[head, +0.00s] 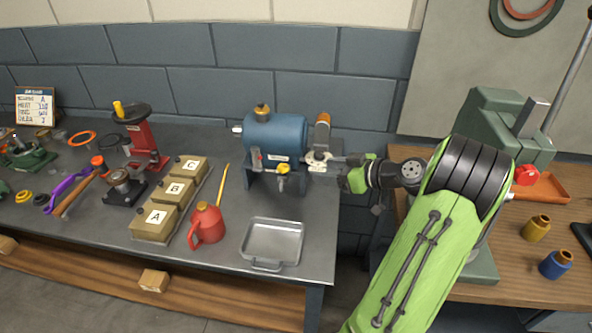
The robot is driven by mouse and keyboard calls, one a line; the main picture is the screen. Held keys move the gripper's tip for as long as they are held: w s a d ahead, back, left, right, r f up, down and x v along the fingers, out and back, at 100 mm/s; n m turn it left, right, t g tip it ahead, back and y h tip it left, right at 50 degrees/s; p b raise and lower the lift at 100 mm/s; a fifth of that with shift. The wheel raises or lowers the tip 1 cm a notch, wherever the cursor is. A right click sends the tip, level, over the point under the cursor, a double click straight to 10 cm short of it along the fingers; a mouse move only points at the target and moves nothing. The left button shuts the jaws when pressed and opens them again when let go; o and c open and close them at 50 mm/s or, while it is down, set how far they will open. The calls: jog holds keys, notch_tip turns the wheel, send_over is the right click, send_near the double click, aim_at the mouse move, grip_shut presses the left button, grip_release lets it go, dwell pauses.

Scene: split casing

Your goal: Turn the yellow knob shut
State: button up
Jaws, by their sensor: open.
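A yellow knob (283,169) sits low on the front of the blue casing (275,135), near its right end. A second yellow-brown cap (262,110) stands on top of the casing. My gripper (326,164) reaches in from the right, level with the casing's right end. Its jaws are open, with the fingers pointing left beside a pale metal fitting (317,157). The gripper is apart from the yellow knob, to its right. Whether the fingers touch the fitting cannot be told.
An orange-tipped lever (322,126) stands upright behind my fingers. A metal tray (272,243), a red oil can (207,224) and boxes marked A (156,219), B and C stand in front and left. A green machine (500,125) stands on the right bench.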

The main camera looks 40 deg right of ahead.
aim_at(286, 167)
jog(key=x, duration=1.3)
jog(key=shift+w+d+f, duration=0.1)
jog(key=shift+w+d, duration=0.05)
jog(key=shift+w, duration=0.05)
jog(key=c, duration=1)
jog(key=shift+c, duration=0.2)
